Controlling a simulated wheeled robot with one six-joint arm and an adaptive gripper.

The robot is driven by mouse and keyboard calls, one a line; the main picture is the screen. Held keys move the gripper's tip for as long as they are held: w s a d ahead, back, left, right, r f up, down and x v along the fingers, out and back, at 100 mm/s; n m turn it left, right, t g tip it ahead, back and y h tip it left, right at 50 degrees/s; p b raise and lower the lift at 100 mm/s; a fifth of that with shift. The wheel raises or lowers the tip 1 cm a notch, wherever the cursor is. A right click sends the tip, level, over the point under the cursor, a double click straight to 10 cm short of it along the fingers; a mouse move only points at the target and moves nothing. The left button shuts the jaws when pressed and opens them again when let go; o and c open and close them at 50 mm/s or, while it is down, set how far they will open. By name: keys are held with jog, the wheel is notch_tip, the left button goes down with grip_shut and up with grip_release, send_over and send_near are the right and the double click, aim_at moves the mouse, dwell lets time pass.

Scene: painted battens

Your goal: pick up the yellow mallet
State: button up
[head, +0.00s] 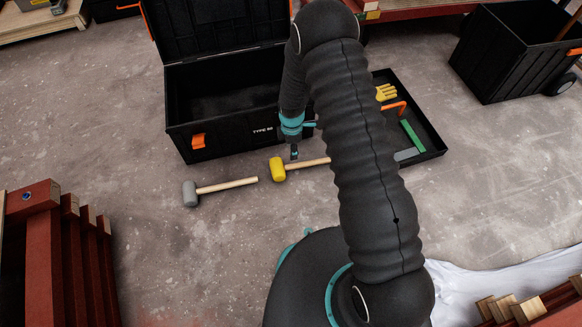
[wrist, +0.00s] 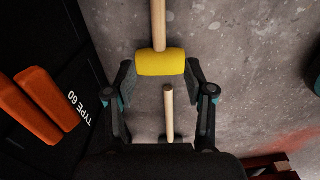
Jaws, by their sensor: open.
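The yellow mallet (head: 277,169) lies on the concrete floor in front of the black toolbox, its pale wooden handle pointing right and partly hidden behind my arm. In the wrist view its yellow head (wrist: 160,62) shows between and slightly beyond my fingertips, with the handle running up out of the picture. My gripper (head: 294,153) points down just above and behind the mallet head. In the wrist view my gripper (wrist: 160,72) has its fingers spread on both sides of the head, apparently holding nothing.
A grey mallet (head: 190,193) lies to the left; its handle (wrist: 168,112) shows between my fingers. The open black toolbox (head: 240,128) stands close behind. A black tray (head: 432,148) with tools lies right. Red battens (head: 45,255) stand front left.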

aim_at(291, 165)
notch_tip(291, 165, down, 12)
jog(key=shift+a+f+b, duration=0.1)
jog(key=shift+a+b, duration=0.05)
jog(key=shift+b, duration=0.4)
jog(key=shift+w, duration=0.1)
grip_shut()
